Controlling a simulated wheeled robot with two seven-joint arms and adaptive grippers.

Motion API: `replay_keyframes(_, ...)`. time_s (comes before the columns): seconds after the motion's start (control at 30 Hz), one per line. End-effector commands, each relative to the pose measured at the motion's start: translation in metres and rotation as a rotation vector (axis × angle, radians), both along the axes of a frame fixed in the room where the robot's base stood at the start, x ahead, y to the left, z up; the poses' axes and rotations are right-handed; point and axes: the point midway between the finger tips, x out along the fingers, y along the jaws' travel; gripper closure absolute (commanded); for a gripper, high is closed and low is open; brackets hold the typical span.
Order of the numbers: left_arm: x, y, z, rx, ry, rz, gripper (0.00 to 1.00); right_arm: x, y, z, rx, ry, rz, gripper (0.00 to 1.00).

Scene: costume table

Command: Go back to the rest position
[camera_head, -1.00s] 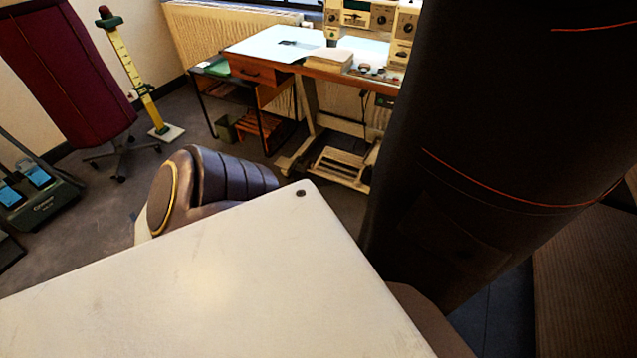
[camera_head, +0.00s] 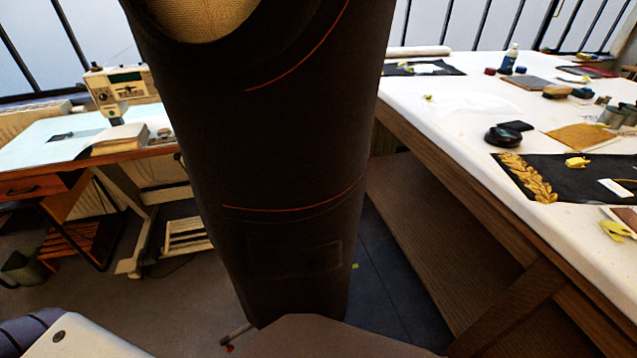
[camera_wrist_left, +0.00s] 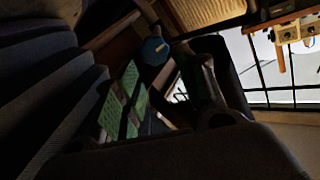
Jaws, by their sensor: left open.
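My left gripper (camera_wrist_left: 205,95) shows as dark links in the left wrist view, which is dim and tilted. It is open, and I see nothing held in it. Neither gripper shows in the head view, and my right gripper is in no view. No object is named for handling.
A dark dress form (camera_head: 285,170) with red stitching stands close in front. A long white-topped table (camera_head: 460,110) with sewing items is at right. A sewing machine table (camera_head: 50,150) is at left. Dark floor (camera_head: 385,270) shows between the form and the white-topped table.

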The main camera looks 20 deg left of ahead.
Motion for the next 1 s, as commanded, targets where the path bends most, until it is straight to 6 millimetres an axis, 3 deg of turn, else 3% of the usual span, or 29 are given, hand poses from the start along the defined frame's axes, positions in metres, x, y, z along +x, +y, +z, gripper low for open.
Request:
replay_keyframes(0.43,0.0,0.0,0.046,0.0,0.0,0.0,0.59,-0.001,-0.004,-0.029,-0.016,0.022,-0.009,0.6)
replay_keyframes(1.0,0.0,0.0,0.098,0.0,0.0,0.0,0.59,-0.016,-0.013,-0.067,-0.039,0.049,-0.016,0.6)
